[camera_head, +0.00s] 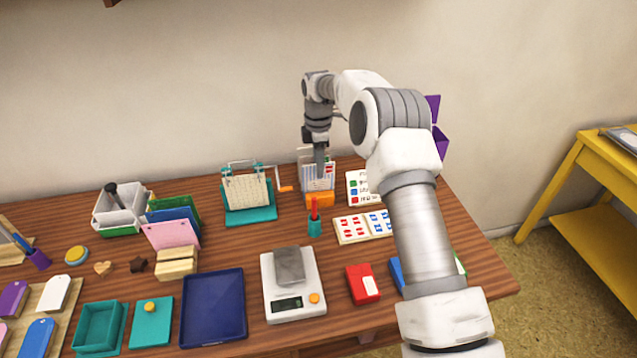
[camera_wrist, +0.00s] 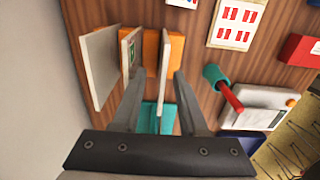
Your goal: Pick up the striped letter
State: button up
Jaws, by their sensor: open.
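An orange letter holder (camera_head: 319,199) stands at the back of the table with upright letters in it. The front letter (camera_head: 329,174) shows small coloured marks in the head view; its stripes are too small to make out surely. In the wrist view, the holder (camera_wrist: 152,47) carries several thin upright panels, seen nearly edge-on. My gripper (camera_wrist: 160,76) is open, and the rightmost panel (camera_wrist: 164,75) stands between its fingers. A panel with a green mark (camera_wrist: 130,48) stands left of the fingers.
A teal rack (camera_head: 250,214) with a hand crank stands left of the holder. A teal cup with a red pen (camera_head: 314,226) stands in front. Cards with coloured marks (camera_head: 364,226) lie to the right. The wall is close behind.

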aim_at(318, 182)
notch_tip(318, 182, down, 5)
jog(key=shift+s, duration=0.15)
grip_shut()
dwell(0.4)
